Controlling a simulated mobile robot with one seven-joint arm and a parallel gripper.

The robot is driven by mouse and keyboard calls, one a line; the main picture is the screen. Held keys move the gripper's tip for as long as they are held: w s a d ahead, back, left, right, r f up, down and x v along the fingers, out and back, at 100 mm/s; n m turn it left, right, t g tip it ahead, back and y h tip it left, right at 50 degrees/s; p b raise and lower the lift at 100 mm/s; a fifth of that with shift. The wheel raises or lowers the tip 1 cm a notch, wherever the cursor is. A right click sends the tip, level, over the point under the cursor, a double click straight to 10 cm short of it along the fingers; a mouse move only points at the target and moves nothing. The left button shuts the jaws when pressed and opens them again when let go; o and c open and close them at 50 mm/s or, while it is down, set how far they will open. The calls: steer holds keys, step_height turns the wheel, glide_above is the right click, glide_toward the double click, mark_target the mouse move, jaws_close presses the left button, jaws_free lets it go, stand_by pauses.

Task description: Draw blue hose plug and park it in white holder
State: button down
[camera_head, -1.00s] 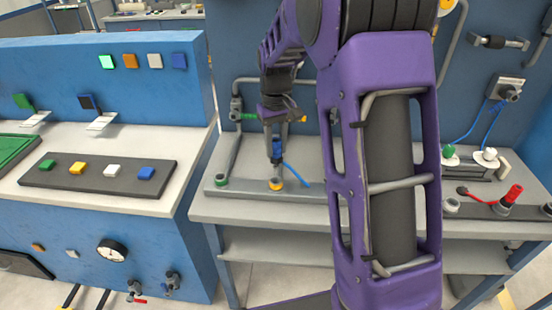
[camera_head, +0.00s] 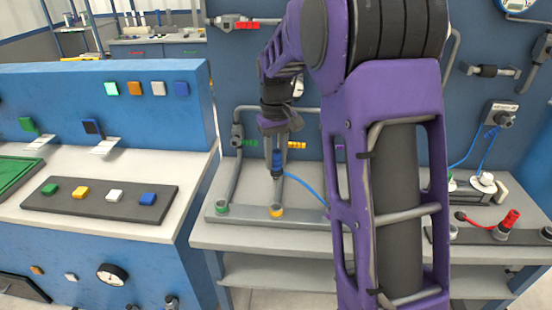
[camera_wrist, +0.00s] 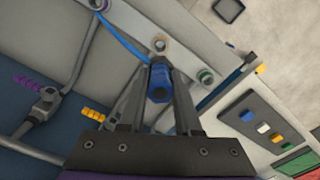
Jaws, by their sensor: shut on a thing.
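My gripper (camera_head: 277,157) is shut on the blue hose plug (camera_head: 277,168), which hangs upright above the bench rail. In the wrist view the plug (camera_wrist: 159,83) sits between the two fingers (camera_wrist: 160,100). The plug is above and apart from the yellow-ringed socket (camera_head: 276,211). This socket also shows in the wrist view (camera_wrist: 160,44). A blue hose (camera_head: 305,190) runs from the plug to the right, behind my arm. A pale ring (camera_wrist: 99,4) is cut off at the wrist view's top edge; I cannot tell whether it is the white holder.
A green-ringed socket (camera_head: 222,209) is at the rail's left end. Pipes with green and yellow handles (camera_head: 297,145) stand behind. A red plug (camera_head: 509,220) and white-topped fittings (camera_head: 484,181) are at the right. My arm hides the bench's middle.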

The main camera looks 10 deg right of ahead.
mark_target(276, 152)
step_height(276, 152, up, 3)
steer(key=shift+r+p, duration=0.15)
steer(key=shift+p, duration=0.95)
steer(key=shift+r, duration=1.15)
